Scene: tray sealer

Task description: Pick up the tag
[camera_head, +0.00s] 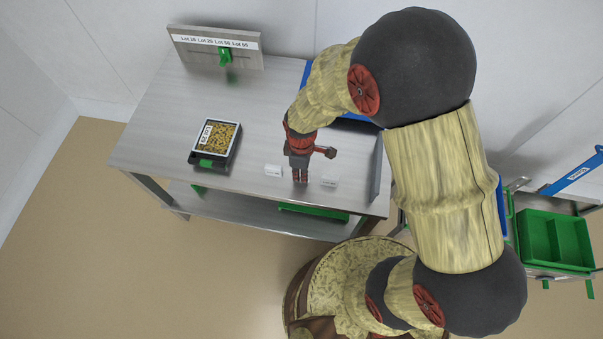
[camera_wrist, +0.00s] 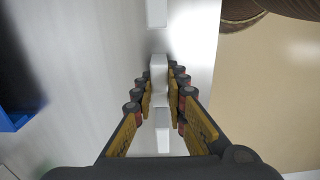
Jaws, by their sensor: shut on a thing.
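My gripper (camera_head: 300,176) points down at the front edge of the steel table, between two small white tags, a left one (camera_head: 272,170) and a right one (camera_head: 330,182). In the wrist view, my gripper (camera_wrist: 160,84) is shut on a white tag (camera_wrist: 158,72) that stands between its fingertips. In the head view the fingers hide this held tag. The other two tags also show in the wrist view, one beyond the fingers (camera_wrist: 157,12) and one nearer, between the finger bases (camera_wrist: 163,141). I cannot tell whether the held tag still touches the table.
A black tray (camera_head: 194,158) of brown pieces with a white lot label stands at the table's left. A board (camera_head: 187,52) with several lot numbers and a green pointer (camera_head: 224,56) stands at the back left. Green bins (camera_head: 556,241) are at the right. The table's middle is clear.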

